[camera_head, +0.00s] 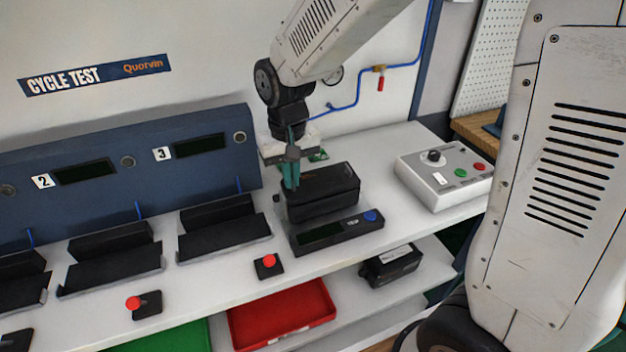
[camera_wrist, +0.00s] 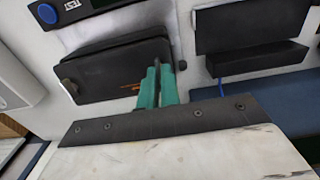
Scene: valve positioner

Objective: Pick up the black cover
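A black box-shaped unit, whose top looks like the black cover (camera_head: 335,182), sits on the white bench behind a small black tester with a blue button. In the wrist view the cover (camera_wrist: 112,72) has small orange marks and a round dark knob at its left. My gripper (camera_head: 291,183) points down with teal fingers at the cover's left end in the head view. In the wrist view the fingers (camera_wrist: 157,72) overlap the cover's right end. They look close together; whether they touch or hold the cover cannot be told.
The tester (camera_head: 335,233) stands in front of the cover. A grey control box (camera_head: 440,180) is to the right. A blue panel (camera_head: 120,165) with black cradles is to the left. A red button (camera_head: 268,262) is at the front edge. A red tray (camera_head: 280,315) lies below.

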